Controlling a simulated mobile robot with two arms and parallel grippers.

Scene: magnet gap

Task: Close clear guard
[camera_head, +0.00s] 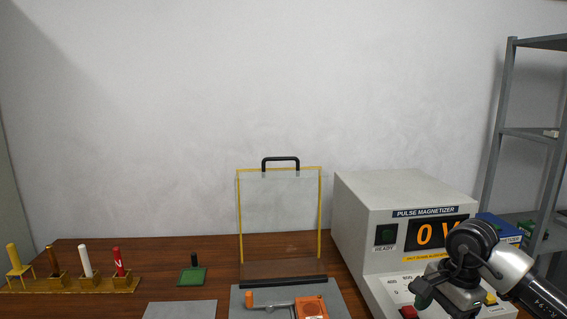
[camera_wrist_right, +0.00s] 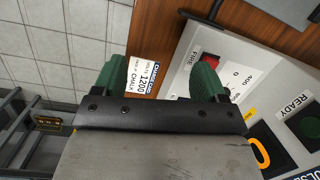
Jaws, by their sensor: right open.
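The clear guard (camera_head: 280,215) is a transparent panel with yellow edges and a black handle (camera_head: 281,161) on top. It stands upright, open, at the back of a grey base plate (camera_head: 240,305). An orange fixture with a handle (camera_head: 311,307) sits uncovered on the plate in front of it. My right gripper (camera_head: 440,296) is in front of the pulse magnetizer at the right, well apart from the guard. In the right wrist view its green fingers (camera_wrist_right: 160,82) are spread and hold nothing. The guard is not in the right wrist view. My left gripper is out of view.
The pulse magnetizer (camera_head: 360,215) stands right of the guard, reading 0 V. A red FIRE button (camera_wrist_right: 210,61) and a white label card (camera_wrist_right: 145,75) show near my fingers. A yellow rack (camera_head: 80,285) with colored rods and a green block (camera_head: 192,277) stand left.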

